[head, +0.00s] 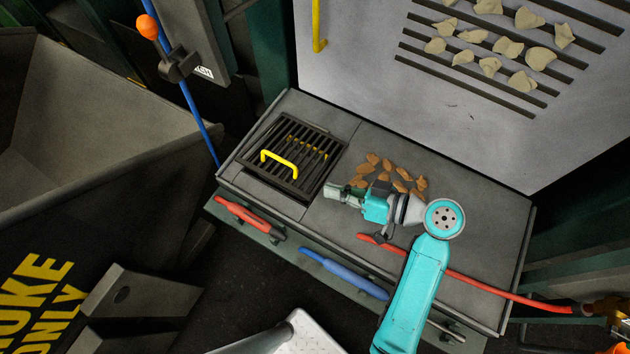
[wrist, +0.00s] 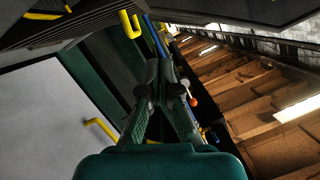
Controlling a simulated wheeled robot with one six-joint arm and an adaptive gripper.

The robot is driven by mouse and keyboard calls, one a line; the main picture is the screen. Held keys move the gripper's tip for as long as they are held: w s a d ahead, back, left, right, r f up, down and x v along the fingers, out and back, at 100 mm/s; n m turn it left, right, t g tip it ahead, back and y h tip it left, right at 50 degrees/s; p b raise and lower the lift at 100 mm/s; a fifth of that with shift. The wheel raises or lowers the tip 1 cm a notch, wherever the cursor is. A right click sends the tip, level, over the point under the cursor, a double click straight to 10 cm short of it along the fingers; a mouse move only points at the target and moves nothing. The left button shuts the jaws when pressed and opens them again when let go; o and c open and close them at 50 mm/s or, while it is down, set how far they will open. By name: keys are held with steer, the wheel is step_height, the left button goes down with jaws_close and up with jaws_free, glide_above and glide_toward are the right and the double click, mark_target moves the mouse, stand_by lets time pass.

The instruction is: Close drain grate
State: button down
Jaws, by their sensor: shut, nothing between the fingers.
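The drain grate (head: 313,150) is a dark slatted panel with a yellow handle (head: 279,158). It lies at the left end of the grey bench top in the head view, over a dark square recess. It looks slightly raised at the near right side, but I cannot tell its exact tilt. Small yellow parts show between its slats. My gripper (head: 331,192) is shut and empty, just right of the grate and apart from the handle. In the wrist view my gripper (wrist: 164,75) has its fingers together, and a yellow handle (wrist: 132,25) shows beyond them at upper left.
Brown lumps (head: 382,172) lie on the bench top (head: 470,195) near my arm. A large grey panel (head: 360,60) with slots, pale lumps and a yellow handle (head: 318,28) stands behind. Red (head: 240,213) and blue (head: 343,273) levers line the front edge. A red hose (head: 480,287) crosses at right.

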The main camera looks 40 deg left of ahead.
steer(key=a+r+n+t+h, duration=0.2)
steer(key=a+r+n+h, duration=0.1)
steer(key=a+r+h, duration=0.3)
glide_above(276, 192)
steer(key=w+d, duration=0.3)
steer(key=shift+g, duration=0.3)
steer(key=f, duration=0.7)
steer(key=shift+s+a+f, duration=0.15)
steer(key=shift+a+f, duration=0.05)
steer(key=shift+a, duration=0.05)
steer(key=f, duration=0.3)
steer(key=shift+s+a+f, duration=0.15)
steer(key=shift+s, duration=0.2)
steer(key=shift+s+f, duration=0.1)
steer(key=shift+f, duration=0.4)
steer(key=shift+f, duration=0.1)
steer(key=shift+n+t+y, duration=0.3)
steer(key=shift+t, duration=0.5)
steer(key=f, duration=0.2)
steer(key=s+f, duration=0.1)
steer(key=f, duration=0.1)
steer(key=shift+s+d+f, duration=0.15)
steer(key=shift+d, duration=0.05)
steer(key=shift+f+t, duration=0.3)
steer(key=shift+f, duration=0.3)
steer(key=shift+d+f, duration=0.1)
